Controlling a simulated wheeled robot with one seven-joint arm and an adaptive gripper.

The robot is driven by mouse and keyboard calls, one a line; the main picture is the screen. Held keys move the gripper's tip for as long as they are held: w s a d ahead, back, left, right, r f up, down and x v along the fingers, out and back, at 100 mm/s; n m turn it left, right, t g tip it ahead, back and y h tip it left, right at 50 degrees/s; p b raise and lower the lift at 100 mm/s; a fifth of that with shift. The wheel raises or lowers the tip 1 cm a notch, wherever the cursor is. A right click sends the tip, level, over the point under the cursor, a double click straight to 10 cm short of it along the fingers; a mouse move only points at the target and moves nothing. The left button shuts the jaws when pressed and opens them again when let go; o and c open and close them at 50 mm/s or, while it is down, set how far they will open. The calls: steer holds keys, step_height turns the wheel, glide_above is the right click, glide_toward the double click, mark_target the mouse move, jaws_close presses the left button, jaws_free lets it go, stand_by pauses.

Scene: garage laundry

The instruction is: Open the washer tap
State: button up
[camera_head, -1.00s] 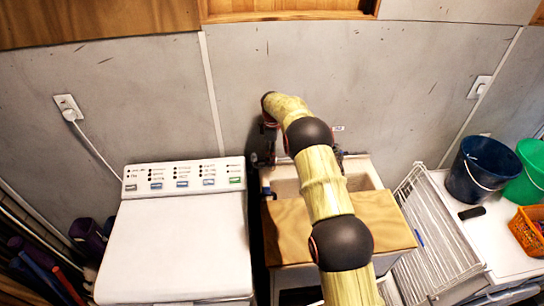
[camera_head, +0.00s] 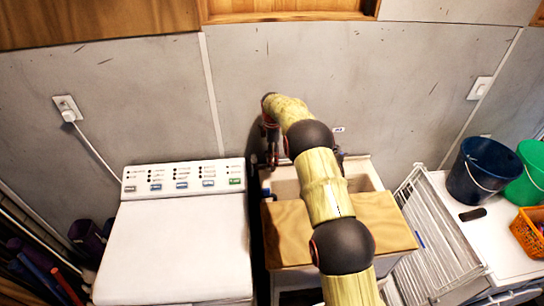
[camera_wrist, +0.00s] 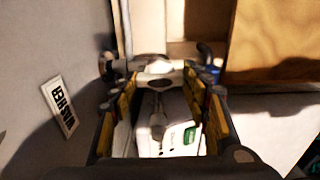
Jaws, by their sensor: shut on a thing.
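The washer tap (camera_wrist: 153,67) shows in the wrist view as a pale metal fitting between and just beyond my fingertips. My gripper (camera_wrist: 160,78) is shut on its handle, with one yellow-padded finger on each side; the exact contact is hard to see. A white label reading WASHER (camera_wrist: 60,106) is on the grey wall to the left, turned sideways in this view. In the head view my gripper (camera_head: 271,150) hangs by the wall, between the washer and the sink. The tap is hidden there behind my gripper and arm.
The white washing machine (camera_head: 175,250) stands left of my arm. A sink (camera_head: 363,180) with a wooden board (camera_head: 385,228) across it lies beneath my arm. A white wire rack (camera_head: 440,245), a blue bucket (camera_head: 478,175) and an orange basket (camera_head: 530,228) are at right.

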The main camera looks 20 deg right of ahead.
steer(key=shift+r, duration=0.15)
steer(key=o, duration=1.2)
steer(key=shift+c, duration=0.2)
step_height(320, 180, up, 12)
